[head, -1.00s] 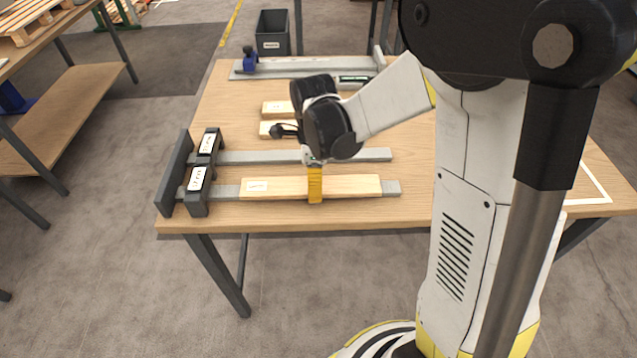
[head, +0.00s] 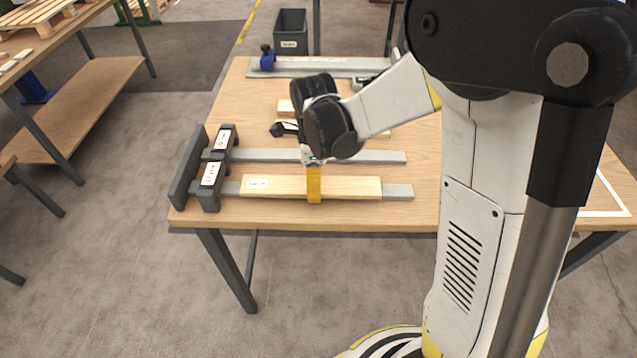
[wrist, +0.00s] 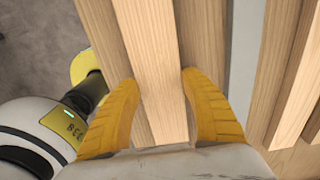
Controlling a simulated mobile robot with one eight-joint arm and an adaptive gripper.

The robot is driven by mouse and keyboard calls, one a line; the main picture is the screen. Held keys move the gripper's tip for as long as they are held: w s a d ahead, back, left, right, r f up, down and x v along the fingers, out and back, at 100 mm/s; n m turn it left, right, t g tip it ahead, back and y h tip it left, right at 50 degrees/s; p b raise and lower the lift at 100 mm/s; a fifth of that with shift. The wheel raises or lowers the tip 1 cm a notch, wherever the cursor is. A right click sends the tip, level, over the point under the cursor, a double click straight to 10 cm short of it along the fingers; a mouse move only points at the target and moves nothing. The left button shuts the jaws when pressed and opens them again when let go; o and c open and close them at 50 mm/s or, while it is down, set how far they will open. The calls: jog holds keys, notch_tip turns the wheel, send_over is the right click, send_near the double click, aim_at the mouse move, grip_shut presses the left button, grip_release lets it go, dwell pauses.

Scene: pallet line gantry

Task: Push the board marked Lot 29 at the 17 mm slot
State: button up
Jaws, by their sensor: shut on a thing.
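A light wooden board (head: 350,187) lies lengthwise on the nearer grey rail (head: 397,191). Its small white label (head: 257,183) is too blurred to read surely. My gripper (head: 314,194) is shut on the board, with yellow fingers across its middle. In the wrist view the fingers straddle the board (wrist: 150,50), one on each side. At the rail's left end stands a dark slot block (head: 209,197) with a white label, not clearly legible. A short stretch of bare rail lies between the board's left end and this block. A second dark slot block (head: 221,150) stands on the farther rail.
The farther rail (head: 380,157) is bare. Behind my gripper lie other wooden boards (head: 285,107), partly hidden. A grey fixture with a blue clamp (head: 267,60) is at the table's back. A dark bar (head: 186,178) stands behind the slot blocks. A grey bin (head: 291,42) is beyond.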

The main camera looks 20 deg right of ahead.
aim_at(275, 184)
jog(key=shift+w+a, duration=0.5)
jog(key=shift+a, duration=1.1)
jog(key=shift+w+a, duration=0.55)
jog(key=shift+a, duration=1)
jog(key=shift+w+a, duration=0.5)
jog(key=shift+a, duration=1.1)
jog(key=shift+d, duration=0.1)
jog(key=shift+s+d, duration=0.45)
jog(key=shift+d, duration=0.9)
jog(key=shift+s+d, duration=0.45)
jog(key=shift+d, duration=0.95)
jog(key=shift+s+d, duration=0.45)
jog(key=shift+d, duration=0.9)
jog(key=o, duration=1.3)
jog(key=shift+o, duration=0.2)
